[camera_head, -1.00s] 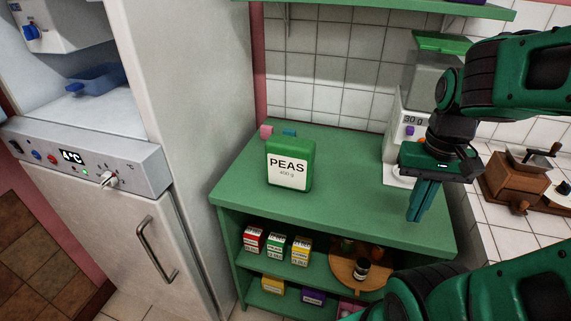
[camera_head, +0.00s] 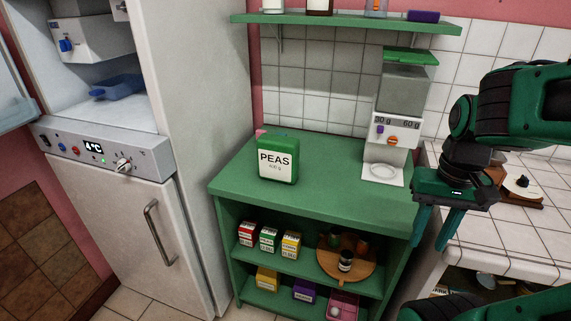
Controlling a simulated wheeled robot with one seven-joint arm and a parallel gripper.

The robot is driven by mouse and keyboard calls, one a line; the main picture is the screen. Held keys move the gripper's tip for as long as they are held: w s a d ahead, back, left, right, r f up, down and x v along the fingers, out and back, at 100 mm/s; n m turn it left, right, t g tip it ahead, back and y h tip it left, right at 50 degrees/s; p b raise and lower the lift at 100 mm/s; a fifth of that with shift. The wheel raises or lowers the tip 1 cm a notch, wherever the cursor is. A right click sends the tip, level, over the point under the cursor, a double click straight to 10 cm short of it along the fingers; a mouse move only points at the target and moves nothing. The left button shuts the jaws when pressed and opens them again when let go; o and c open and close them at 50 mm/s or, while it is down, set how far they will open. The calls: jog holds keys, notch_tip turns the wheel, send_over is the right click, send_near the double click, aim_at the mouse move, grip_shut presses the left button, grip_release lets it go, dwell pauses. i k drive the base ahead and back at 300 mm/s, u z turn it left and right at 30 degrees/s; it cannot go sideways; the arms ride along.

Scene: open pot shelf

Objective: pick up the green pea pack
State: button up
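The green pea pack (camera_head: 278,158) stands upright on the green top of the shelf unit (camera_head: 330,200), left of its middle. It has a white label reading PEAS, 400 g. My gripper (camera_head: 431,243) is at the right, past the right edge of the unit top, well apart from the pack. Its two fingers point down with a gap between them and nothing visible in it.
A dispenser (camera_head: 395,125) with a white dish stands at the right rear of the unit top. Small cartons and a round wooden tray (camera_head: 347,264) sit on the shelf below. A fridge (camera_head: 170,150) stands left. The unit top before the pack is clear.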

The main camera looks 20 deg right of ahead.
aim_at(277, 156)
jog(key=z, duration=1.8)
jog(key=k, duration=0.65)
jog(key=u, duration=0.75)
jog(key=i, duration=1)
